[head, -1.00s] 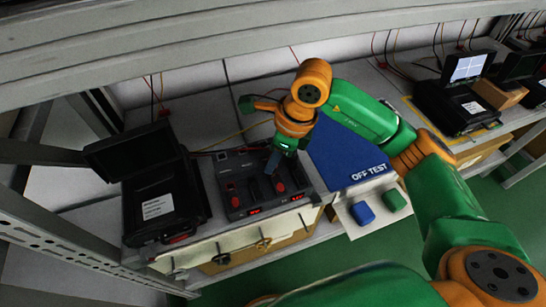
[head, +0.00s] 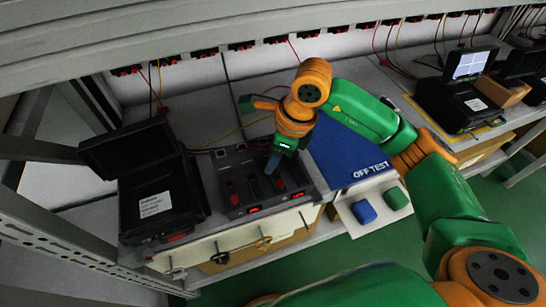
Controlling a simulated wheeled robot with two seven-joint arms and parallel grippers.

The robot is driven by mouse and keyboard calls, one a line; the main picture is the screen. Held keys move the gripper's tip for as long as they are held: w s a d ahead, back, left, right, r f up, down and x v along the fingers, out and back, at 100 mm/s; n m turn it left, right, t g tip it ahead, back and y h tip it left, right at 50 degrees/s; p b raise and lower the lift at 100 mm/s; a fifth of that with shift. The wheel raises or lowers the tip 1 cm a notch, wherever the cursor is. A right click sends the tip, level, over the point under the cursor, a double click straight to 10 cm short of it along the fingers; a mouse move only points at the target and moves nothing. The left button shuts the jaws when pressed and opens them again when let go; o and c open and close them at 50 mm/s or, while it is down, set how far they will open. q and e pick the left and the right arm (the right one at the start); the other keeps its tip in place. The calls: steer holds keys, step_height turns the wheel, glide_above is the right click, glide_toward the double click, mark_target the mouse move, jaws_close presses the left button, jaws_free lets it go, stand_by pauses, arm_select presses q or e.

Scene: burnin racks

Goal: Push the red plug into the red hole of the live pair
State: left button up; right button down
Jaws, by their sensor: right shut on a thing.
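A black twin-bay test unit (head: 222,170) lies on the bench, with red parts and two lit red displays (head: 253,209) along its front edge. My right gripper (head: 271,166) points down over the middle of this unit, near its right bay. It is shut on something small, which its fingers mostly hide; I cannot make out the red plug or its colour. The red hole of the live pair cannot be told apart from the other red parts at this size. Whether the held thing touches the unit is unclear. My left gripper is not in view.
A black case with a raised lid (head: 160,200) stands left of the unit. A blue "OFF TEST" mat (head: 345,150) lies to the right, with a blue button (head: 364,211) and a green button (head: 396,199) in front. A shelf beam (head: 270,35) runs overhead.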

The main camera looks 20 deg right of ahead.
steer(key=shift+f, duration=0.2)
steer(key=c, duration=0.8)
jaws_free()
steer(key=shift+o, duration=0.7)
steer(key=shift+r, duration=0.15)
steer(key=shift+o, duration=0.3)
steer(key=shift+o, duration=0.4)
steer(key=shift+r, duration=0.15)
